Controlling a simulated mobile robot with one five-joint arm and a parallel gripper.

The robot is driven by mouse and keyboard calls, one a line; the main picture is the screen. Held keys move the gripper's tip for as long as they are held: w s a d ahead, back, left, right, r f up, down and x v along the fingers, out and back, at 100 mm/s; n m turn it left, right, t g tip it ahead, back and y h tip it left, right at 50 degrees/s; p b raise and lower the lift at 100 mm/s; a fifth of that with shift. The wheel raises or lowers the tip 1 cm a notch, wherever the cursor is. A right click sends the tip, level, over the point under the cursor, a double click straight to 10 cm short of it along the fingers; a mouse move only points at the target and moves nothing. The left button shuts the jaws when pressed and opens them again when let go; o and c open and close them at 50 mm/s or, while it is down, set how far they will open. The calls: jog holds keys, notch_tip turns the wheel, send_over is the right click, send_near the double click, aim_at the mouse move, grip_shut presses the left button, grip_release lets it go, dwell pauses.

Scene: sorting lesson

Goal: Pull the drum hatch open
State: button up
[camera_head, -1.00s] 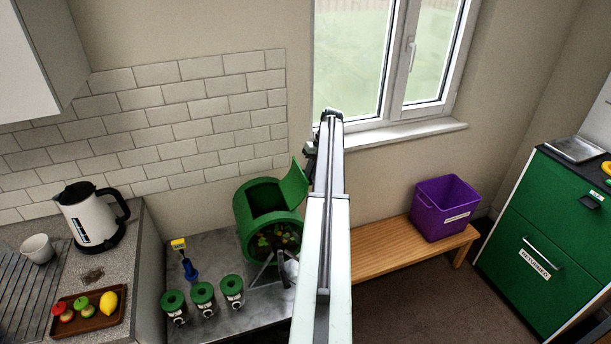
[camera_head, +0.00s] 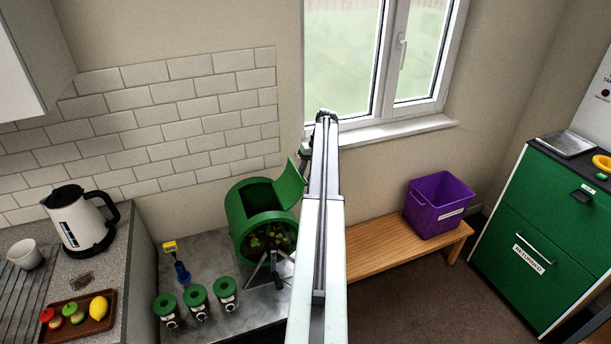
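The green drum (camera_head: 236,222) stands on the grey metal worktop, left of my arm. Its hatch (camera_head: 290,184) is swung up at the right of a dark opening in the drum's top. Several small coloured pieces show through the drum's end face. My arm rises through the middle of the view and passes just right of the drum. Part of my gripper (camera_head: 304,165) shows at the arm's left edge, close to the raised hatch. The fingers are mostly hidden behind the arm, and I cannot tell whether they touch the hatch.
A kettle (camera_head: 78,222), cup (camera_head: 26,256) and fruit tray (camera_head: 70,326) are at left. A purple crate (camera_head: 436,208) sits on a wooden bench (camera_head: 385,250). A green cabinet (camera_head: 530,240) is at right.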

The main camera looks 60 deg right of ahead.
jog(key=shift+w+a, duration=0.1)
jog(key=p+v, duration=0.7)
jog(key=v, duration=0.1)
dwell(0.4)
jog(key=shift+f, duration=0.1)
